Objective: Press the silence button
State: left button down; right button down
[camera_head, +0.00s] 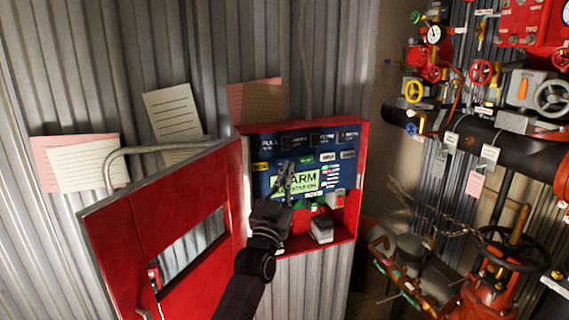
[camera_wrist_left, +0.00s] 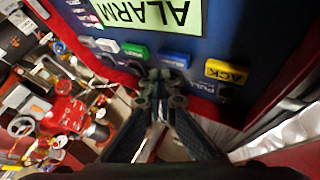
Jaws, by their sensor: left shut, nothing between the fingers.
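The blue alarm panel (camera_head: 330,142) sits inside an open red cabinet on the corrugated wall. A row of small coloured buttons crosses it, above the green ALARM display (camera_head: 308,181). In the left wrist view the panel is upside down, with a yellow ACK button (camera_wrist_left: 227,70), a blue button (camera_wrist_left: 175,58) and a green button (camera_wrist_left: 135,48). I cannot read a silence label; the blue button's lettering is too small. My left gripper (camera_head: 286,168) is shut and empty, its tips in front of the row. In the wrist view the tips (camera_wrist_left: 160,80) appear close to the blue button; contact cannot be told.
The red cabinet door (camera_head: 180,235) stands open to the left, with a window in it. Paper sheets (camera_head: 172,112) hang on the wall. Red valves and pipes (camera_head: 490,140) fill the right side. The cabinet's lower part holds a grey-and-white item (camera_head: 321,228).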

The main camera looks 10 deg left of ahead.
pick_arm(q)
jog(key=s+d+p, duration=0.1)
jog(key=s, duration=0.1)
jog(key=s+d+p, duration=0.2)
dwell(0.4)
jog(key=shift+s+f, duration=0.1)
dwell(0.5)
